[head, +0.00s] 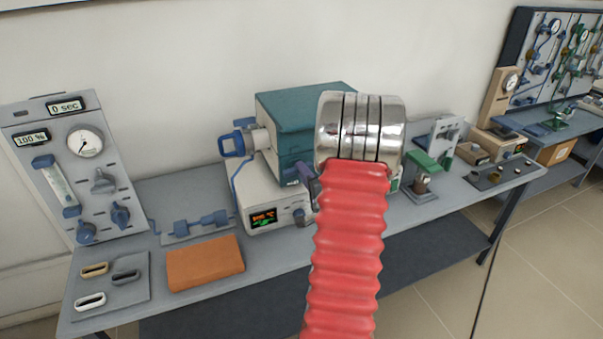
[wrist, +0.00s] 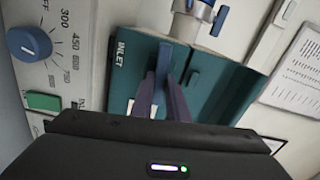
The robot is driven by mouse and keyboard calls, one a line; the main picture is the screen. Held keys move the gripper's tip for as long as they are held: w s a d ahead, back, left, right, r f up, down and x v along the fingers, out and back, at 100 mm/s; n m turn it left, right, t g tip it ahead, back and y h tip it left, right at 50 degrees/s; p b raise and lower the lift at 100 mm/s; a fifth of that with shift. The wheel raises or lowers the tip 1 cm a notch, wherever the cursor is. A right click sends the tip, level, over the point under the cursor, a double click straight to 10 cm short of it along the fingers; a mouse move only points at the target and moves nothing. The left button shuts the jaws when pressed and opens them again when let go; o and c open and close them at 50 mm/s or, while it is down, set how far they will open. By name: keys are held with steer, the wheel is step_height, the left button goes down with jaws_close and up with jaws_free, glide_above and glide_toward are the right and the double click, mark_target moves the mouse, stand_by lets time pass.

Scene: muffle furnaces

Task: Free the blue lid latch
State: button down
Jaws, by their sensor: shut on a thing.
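The furnace has a teal lid (head: 300,105) over a pale base (head: 262,195), with the seam between teal parts also in the wrist view. In the wrist view the blue lid latch (wrist: 164,58) is a small upright bar on the teal front (wrist: 135,75), beside the word INLET. The purple fingers of my gripper (wrist: 161,92) close around its lower part, shut on it. In the head view my gripper (head: 315,188) shows only partly at the furnace's front right. My red bellows arm and metal wrist hide the latch and the furnace's right side there.
A blue-handled valve (head: 233,144) projects from the furnace's left side. A gauge panel (head: 75,165) stands at the left, with an orange block (head: 205,262) and a grey tray (head: 108,285) in front. A green-topped device (head: 428,170) stands to the right.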

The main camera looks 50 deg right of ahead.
steer(key=shift+f+m, duration=0.1)
steer(key=shift+m, duration=0.7)
steer(key=c, duration=1.7)
jaws_free()
steer(key=v, duration=1.3)
steer(key=shift+s+a+f, duration=0.1)
steer(key=shift+s+a, duration=0.1)
steer(key=shift+s, duration=0.1)
